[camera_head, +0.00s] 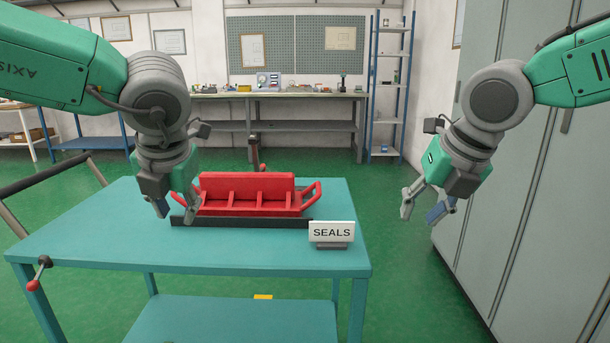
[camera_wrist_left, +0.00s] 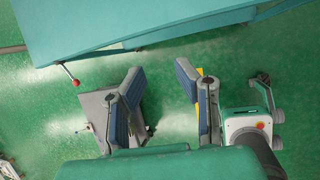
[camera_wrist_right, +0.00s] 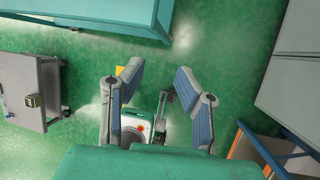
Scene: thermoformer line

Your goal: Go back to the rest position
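My left gripper (camera_head: 177,210) hangs in front of the teal table in the head view, its fingers apart and nothing between them. In the left wrist view my left gripper (camera_wrist_left: 160,95) shows open fingers over green floor, short of the table edge. My right gripper (camera_head: 428,210) hangs to the right of the table in the head view, fingers apart. In the right wrist view my right gripper (camera_wrist_right: 158,95) is open and empty over the floor. A red tray-like part (camera_head: 250,195) sits in a dark holder on the table, partly hidden by my left gripper.
The teal table (camera_head: 300,262) carries a SEALS sign (camera_head: 332,233) at its front right. Tall grey cabinets (camera_head: 510,200) stand on the right. A workbench (camera_head: 290,97) and a blue shelf (camera_head: 390,90) stand at the back. A grey cart (camera_wrist_right: 30,88) shows in the right wrist view.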

